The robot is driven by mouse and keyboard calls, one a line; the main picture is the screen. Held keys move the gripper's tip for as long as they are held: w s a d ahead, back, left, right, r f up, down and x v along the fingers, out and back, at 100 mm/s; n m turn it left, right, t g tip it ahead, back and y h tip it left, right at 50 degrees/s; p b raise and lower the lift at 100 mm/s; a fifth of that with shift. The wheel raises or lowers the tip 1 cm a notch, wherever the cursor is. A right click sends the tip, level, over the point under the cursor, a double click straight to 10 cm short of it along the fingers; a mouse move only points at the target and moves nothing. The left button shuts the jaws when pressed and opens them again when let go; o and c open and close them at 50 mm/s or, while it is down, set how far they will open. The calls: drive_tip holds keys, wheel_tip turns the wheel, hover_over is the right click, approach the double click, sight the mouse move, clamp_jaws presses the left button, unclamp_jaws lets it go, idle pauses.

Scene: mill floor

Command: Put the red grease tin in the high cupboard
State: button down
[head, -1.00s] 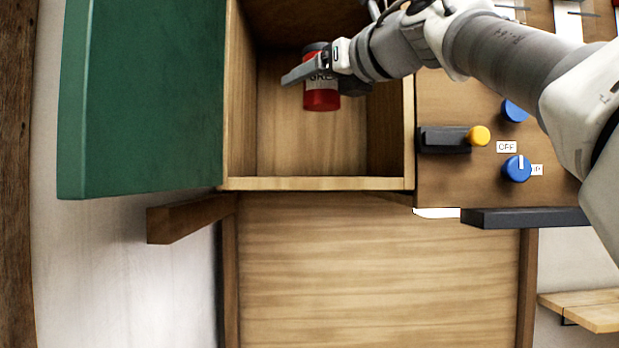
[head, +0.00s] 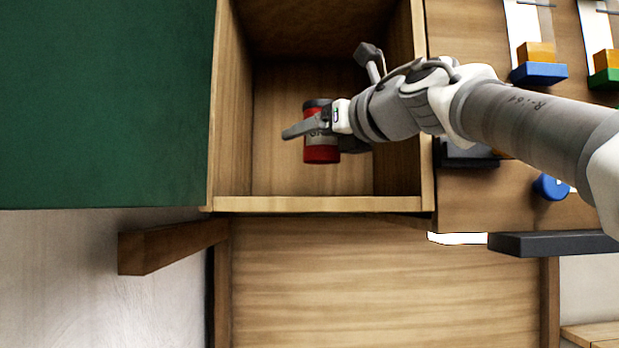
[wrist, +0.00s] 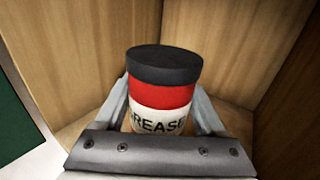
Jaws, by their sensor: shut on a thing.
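The red grease tin (head: 321,152) has a dark lid and a pale label. In the wrist view the tin (wrist: 163,95) stands upright between the fingers, with part of the word GREASE readable. My gripper (head: 318,130) is shut on it, reaching in from the right. The high cupboard (head: 320,204) is an open wooden box, and the tin appears inside its opening, in front of the back wall. Its green door (head: 100,100) stands open at the left. Whether the tin's base touches the cupboard floor I cannot tell.
To the right is a wooden panel (head: 470,205) with a blue knob (head: 551,187) and blue and green blocks. A dark ledge (head: 550,244) juts out below it. A wooden bracket (head: 172,246) sticks out below the cupboard. The cupboard's side walls are close around my gripper.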

drive_tip(key=shift+f+b, duration=0.45)
drive_tip(key=shift+f, duration=2)
drive_tip(key=shift+f, duration=0.1)
drive_tip(key=shift+f, duration=0.2)
unclamp_jaws()
drive_tip(key=shift+r, duration=0.1)
drive_tip(key=shift+r, duration=0.2)
drive_tip(key=shift+s+d+f, duration=0.1)
drive_tip(key=shift+s+d, duration=0.1)
drive_tip(key=shift+d, duration=0.05)
drive_tip(key=b+v, duration=0.2)
drive_tip(key=v, duration=0.9)
drive_tip(key=shift+s+b, duration=0.2)
drive_tip(key=shift+b, duration=0.2)
